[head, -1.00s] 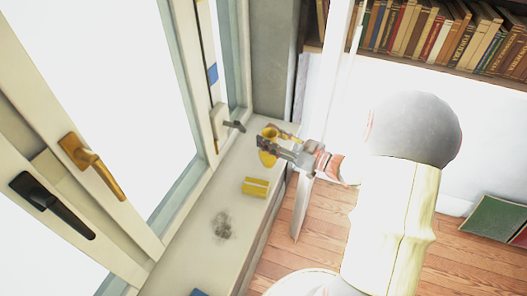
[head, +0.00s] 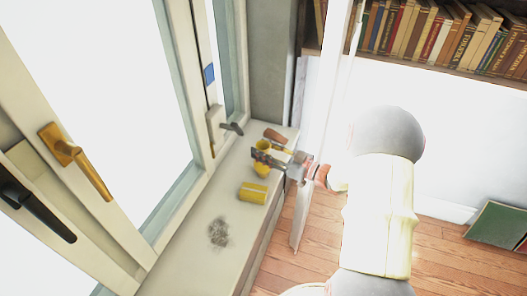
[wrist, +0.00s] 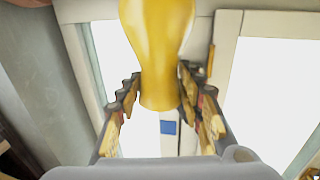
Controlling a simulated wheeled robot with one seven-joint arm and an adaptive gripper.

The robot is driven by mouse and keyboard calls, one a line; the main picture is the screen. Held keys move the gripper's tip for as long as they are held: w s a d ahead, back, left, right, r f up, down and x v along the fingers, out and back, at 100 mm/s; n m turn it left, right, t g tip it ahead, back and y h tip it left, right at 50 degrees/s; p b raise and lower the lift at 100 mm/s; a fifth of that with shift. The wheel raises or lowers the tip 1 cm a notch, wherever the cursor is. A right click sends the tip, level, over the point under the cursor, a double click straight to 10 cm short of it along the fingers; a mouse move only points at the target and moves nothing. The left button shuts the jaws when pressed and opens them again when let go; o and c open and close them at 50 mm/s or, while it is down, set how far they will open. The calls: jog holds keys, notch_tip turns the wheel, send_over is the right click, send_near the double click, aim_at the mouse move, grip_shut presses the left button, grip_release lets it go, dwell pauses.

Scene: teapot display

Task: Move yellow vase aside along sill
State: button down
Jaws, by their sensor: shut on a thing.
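The yellow vase (head: 263,172) is at the far part of the pale window sill (head: 190,262). My gripper (head: 262,158) reaches across from the right and is shut on it, with parts of the vase showing on both sides of the fingers. In the wrist view, the glossy yellow vase (wrist: 158,45) stands between the two toothed fingers of my gripper (wrist: 160,98), and its wide part runs out of the top edge. I cannot tell whether its base touches the sill.
A yellow block-like thing (head: 253,192) lies on the sill just nearer than the vase. A brown thing (head: 275,136) lies beyond it. A dark smudge (head: 218,232) marks the nearer sill. Window handles (head: 76,160) jut out on the left. A bookshelf (head: 440,40) is at the back right.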

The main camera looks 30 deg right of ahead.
jog(key=shift+f, duration=0.1)
jog(key=c, duration=1.2)
grip_release()
jog(key=shift+o, duration=0.2)
